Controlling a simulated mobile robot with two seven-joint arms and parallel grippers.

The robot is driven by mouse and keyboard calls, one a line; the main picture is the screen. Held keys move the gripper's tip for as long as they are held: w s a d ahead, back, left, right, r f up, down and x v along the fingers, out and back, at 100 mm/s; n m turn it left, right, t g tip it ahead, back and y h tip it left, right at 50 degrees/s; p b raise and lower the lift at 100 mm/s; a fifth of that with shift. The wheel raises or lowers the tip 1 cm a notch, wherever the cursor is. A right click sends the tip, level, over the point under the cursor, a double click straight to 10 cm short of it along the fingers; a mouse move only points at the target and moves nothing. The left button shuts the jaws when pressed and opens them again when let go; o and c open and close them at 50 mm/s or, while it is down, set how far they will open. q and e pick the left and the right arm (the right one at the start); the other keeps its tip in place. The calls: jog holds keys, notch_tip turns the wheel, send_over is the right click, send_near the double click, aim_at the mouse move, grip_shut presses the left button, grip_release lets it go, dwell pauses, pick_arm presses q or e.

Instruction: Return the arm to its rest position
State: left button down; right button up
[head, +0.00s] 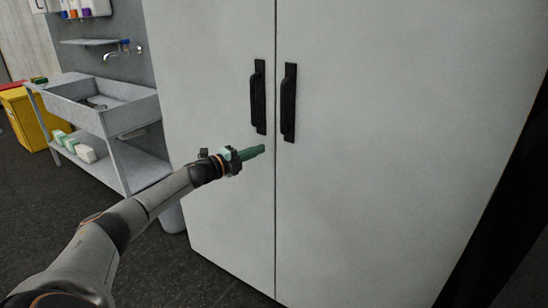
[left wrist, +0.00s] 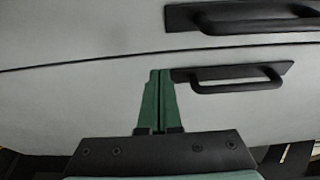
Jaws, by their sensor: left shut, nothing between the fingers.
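My left arm reaches in from the lower left of the head view, stretched toward a tall white cabinet (head: 370,190). My left gripper (head: 262,149) has green fingers, which are shut and empty. It is in front of the cabinet's left door, just below the left black handle (head: 259,97). In the left wrist view the closed green fingertips (left wrist: 160,73) appear beside the end of one black handle (left wrist: 232,86); I cannot tell whether they touch. The right black handle (head: 289,102) is on the other door. Both doors are closed. My right gripper is not in view.
A grey metal sink (head: 100,105) on a shelved stand is left of the cabinet, with a tap (head: 117,53) above it. A yellow bin (head: 24,118) stands at the far left. Dark floor (head: 45,205) lies open before the sink.

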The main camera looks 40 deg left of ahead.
pick_arm(q)
jog(key=a, duration=0.1)
jog(key=s+a, duration=0.1)
jog(key=a, duration=0.1)
jog(key=shift+s+r, duration=0.1)
jog(key=shift+s, duration=0.15)
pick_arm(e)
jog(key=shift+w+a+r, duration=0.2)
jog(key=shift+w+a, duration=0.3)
